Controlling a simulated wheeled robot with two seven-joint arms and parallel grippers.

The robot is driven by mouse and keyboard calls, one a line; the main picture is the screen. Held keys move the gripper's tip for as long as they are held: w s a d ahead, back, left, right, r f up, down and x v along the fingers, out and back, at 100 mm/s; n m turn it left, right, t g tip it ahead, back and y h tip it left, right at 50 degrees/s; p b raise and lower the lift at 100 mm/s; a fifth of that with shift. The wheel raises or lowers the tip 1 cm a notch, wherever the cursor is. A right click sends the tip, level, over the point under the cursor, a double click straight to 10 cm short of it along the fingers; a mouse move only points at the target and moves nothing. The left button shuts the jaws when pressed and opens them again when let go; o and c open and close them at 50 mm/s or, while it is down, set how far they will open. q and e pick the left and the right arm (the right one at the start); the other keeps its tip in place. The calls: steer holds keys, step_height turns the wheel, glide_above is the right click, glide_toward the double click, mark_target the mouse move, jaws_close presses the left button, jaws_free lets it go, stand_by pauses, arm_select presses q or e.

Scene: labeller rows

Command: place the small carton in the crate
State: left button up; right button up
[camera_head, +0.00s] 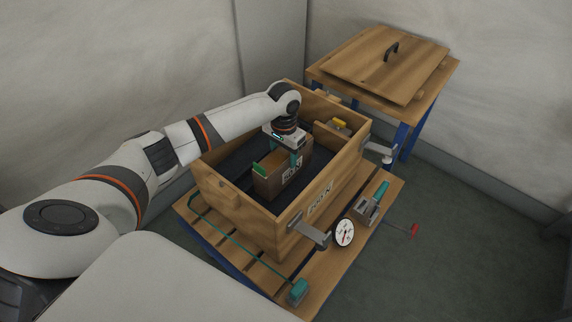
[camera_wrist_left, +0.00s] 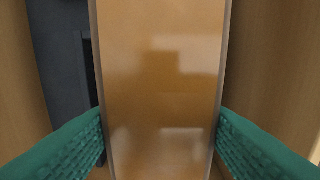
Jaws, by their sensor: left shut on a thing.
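The small carton (camera_head: 284,174) is a brown box with a printed label and a green patch at its left end. It is inside the wooden crate (camera_head: 233,203), which stands open on a wooden-topped table. My left gripper (camera_head: 295,158) reaches down into the crate and is shut on the carton. In the left wrist view the carton (camera_wrist_left: 162,90) fills the middle between the green fingers, which press on both sides. I cannot tell whether the carton's bottom touches the dark crate floor. My right gripper is out of view.
A wooden lid (camera_head: 385,62) with a dark handle lies on a second table at the back right. A yellow item (camera_head: 340,124) is at the crate's far end. A round dial (camera_head: 344,232), a teal-handled tool (camera_head: 377,194) and a teal-ended strap (camera_head: 298,290) are beside the crate.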

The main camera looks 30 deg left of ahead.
arm_select(q)
steer(key=shift+f, duration=1.95)
steer(key=shift+f, duration=0.1)
steer(key=o, duration=1.1)
steer(key=shift+c, duration=0.2)
step_height(320, 180, up, 12)
steer(key=shift+r+p, duration=0.2)
steer(key=shift+p, duration=0.15)
